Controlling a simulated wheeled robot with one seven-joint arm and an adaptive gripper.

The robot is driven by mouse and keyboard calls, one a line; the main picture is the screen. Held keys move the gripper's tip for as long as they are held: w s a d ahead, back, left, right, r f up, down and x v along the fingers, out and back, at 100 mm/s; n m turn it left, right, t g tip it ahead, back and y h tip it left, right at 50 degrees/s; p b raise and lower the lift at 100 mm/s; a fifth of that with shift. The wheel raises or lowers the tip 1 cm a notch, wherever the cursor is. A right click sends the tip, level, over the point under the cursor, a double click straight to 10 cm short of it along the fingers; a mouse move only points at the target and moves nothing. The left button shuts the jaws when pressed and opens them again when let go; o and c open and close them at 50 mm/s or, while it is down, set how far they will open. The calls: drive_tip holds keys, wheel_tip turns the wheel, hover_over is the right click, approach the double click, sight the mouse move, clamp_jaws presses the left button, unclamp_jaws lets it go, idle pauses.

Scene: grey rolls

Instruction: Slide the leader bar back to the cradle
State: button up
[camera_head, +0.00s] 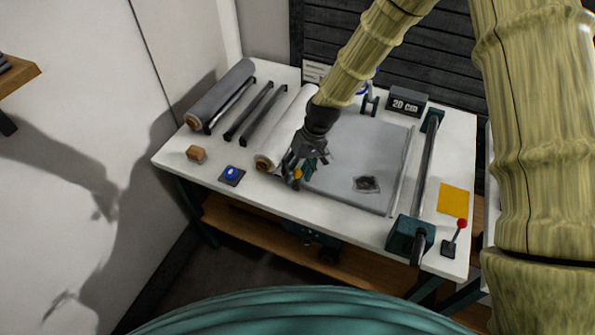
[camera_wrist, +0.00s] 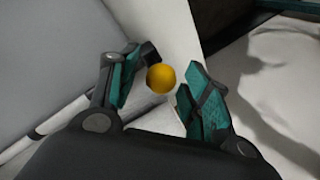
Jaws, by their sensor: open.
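A grey sheet (camera_head: 345,150) lies flat on the white table, with a dark patch (camera_head: 367,184) near its front edge. A thin pale bar (camera_head: 402,168) runs along its right edge; I cannot tell if this is the leader bar. My gripper (camera_head: 301,170) is at the sheet's left front corner, beside the pale roll (camera_head: 285,135). A round orange knob (camera_wrist: 160,78) sits between my open fingers (camera_wrist: 155,92) in the wrist view, and no firm grip shows. What the knob is fixed to is mostly hidden. Which part is the cradle is not clear.
A grey roll (camera_head: 222,95) and dark rails (camera_head: 256,112) lie at left. A wooden block (camera_head: 196,154) and blue button (camera_head: 231,174) stand in front. At right are a dark roller (camera_head: 424,170) in teal mounts, a yellow square (camera_head: 453,200) and a red-knobbed lever (camera_head: 460,226).

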sight(297, 183)
drive_tip(key=v, duration=1.1)
drive_tip(key=shift+d+r, duration=0.2)
drive_tip(key=shift+r, duration=0.05)
drive_tip(key=shift+c, duration=0.2)
